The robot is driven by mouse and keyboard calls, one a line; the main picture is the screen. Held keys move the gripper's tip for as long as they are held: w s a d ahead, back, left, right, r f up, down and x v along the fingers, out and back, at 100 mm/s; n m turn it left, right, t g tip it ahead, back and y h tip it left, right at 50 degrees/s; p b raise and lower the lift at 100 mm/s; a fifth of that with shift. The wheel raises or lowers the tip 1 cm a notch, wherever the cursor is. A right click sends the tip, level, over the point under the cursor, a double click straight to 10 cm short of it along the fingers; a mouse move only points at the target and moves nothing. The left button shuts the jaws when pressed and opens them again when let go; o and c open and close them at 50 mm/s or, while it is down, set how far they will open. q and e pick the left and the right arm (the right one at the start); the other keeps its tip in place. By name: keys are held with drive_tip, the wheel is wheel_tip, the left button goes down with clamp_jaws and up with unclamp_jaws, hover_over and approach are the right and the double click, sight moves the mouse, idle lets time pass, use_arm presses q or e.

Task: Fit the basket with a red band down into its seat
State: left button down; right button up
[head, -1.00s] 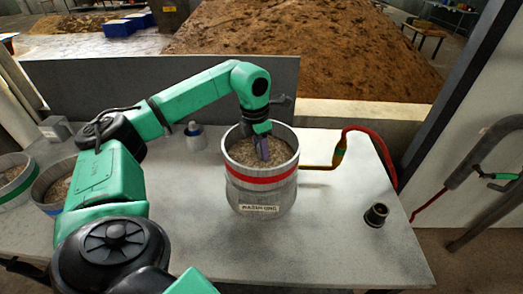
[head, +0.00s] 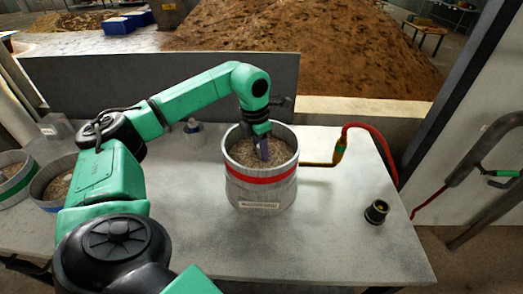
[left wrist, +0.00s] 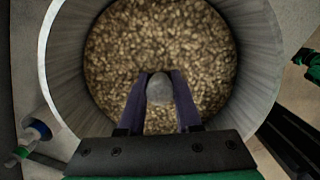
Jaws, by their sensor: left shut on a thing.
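The basket with a red band (head: 262,180) stands upright on the grey table, full of pale grain. Its grey metal wall also shows in the left wrist view (left wrist: 253,60). Its lower part is a grey metal body with a small label (head: 259,205); I cannot tell how deep the basket sits in its seat. My left gripper (head: 262,150) reaches down into the basket's mouth from above. In the left wrist view its two dark fingers (left wrist: 160,98) close on a rounded grey knob (left wrist: 159,87) amid the grain. My right gripper is out of view.
Two more grain baskets, one with a green band (head: 14,184) and one with a blue band (head: 58,190), stand at the left. A red hose (head: 385,150) runs right of the basket. A black fitting (head: 377,211) stands at the right. The front table is clear.

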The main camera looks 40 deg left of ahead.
use_arm(q)
drive_tip(key=c, duration=0.6)
unclamp_jaws()
drive_tip(key=shift+r, duration=0.1)
drive_tip(key=shift+c, duration=0.2)
drive_tip(key=shift+o, duration=0.6)
drive_tip(key=r, duration=0.6)
drive_tip(key=s+r, duration=0.1)
drive_tip(key=r, duration=0.2)
drive_tip(key=shift+a+r, duration=0.1)
drive_tip(key=shift+r, duration=0.15)
drive_tip(key=r, duration=0.3)
drive_tip(key=s+r+p, duration=0.1)
drive_tip(key=r, duration=0.1)
drive_tip(key=shift+a, duration=0.2)
drive_tip(key=shift+w, duration=0.1)
